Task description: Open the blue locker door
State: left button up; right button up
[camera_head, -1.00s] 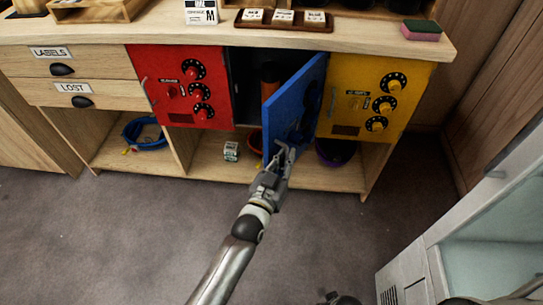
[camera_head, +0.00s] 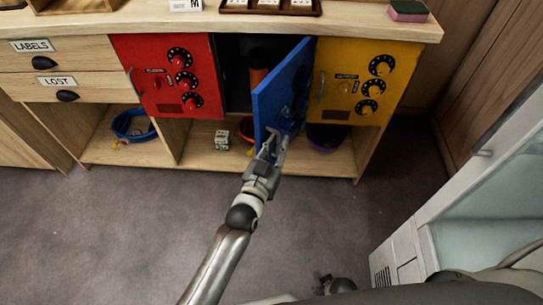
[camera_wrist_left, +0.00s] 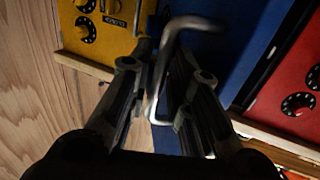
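The blue locker door (camera_head: 283,88) stands part-way open in the head view, swung out from the dark locker opening (camera_head: 236,75) between the red and yellow lockers. Its bent metal handle (camera_wrist_left: 171,42) shows in the left wrist view. My left gripper (camera_head: 273,146) is at the door's front face near its lower free edge.
The red locker (camera_head: 150,60) and yellow locker (camera_head: 340,75) flank the opening, both closed. An orange cylinder (camera_head: 259,76) stands inside. The floor in front is clear.

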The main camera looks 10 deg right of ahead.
pick_arm(q)
jog(key=v, duration=1.1)
jog(key=shift+s, duration=0.3)
jog(key=shift+a+f, duration=0.1)
jog(key=shift+a, duration=0.05)
